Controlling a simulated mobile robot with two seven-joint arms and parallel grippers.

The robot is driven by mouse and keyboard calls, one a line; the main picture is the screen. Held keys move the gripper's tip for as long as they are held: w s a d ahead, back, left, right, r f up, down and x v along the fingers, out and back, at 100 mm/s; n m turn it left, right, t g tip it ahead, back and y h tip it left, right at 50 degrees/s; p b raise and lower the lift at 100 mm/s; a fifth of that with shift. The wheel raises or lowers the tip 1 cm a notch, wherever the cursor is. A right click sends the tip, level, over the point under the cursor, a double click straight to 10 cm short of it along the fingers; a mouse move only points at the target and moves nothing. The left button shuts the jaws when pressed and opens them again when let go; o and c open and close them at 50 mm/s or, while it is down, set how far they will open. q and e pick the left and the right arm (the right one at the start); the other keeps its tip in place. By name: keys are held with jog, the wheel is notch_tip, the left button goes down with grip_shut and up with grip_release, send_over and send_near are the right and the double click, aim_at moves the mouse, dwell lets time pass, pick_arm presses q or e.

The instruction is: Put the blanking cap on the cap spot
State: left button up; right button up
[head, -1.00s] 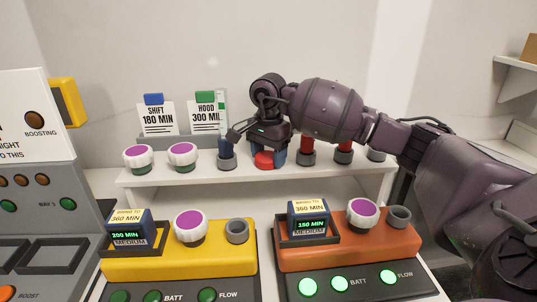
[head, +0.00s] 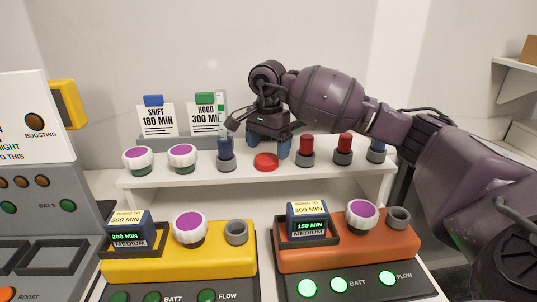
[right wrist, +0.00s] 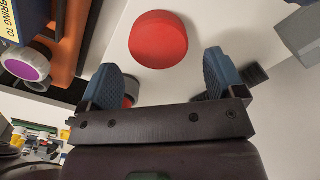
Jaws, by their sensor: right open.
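The blanking cap, which I take to be the thick red disc (head: 265,162), lies flat on the white shelf, and it also shows in the right wrist view (right wrist: 158,40). My right gripper (head: 269,148) is open and empty just above and behind the cap. In the right wrist view its two blue fingers (right wrist: 160,72) are apart, with the cap beyond their tips and not touching them. I see no separate mark for the cap spot; whether one lies under the cap is hidden. My left gripper is not in view.
Two purple-topped white knobs (head: 138,157) are further left. Sign cards (head: 158,118) stand behind. Yellow (head: 180,264) and orange (head: 345,254) units sit in front.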

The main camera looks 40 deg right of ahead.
aim_at(268, 157)
notch_tip(268, 157, up, 9)
dwell(0.3)
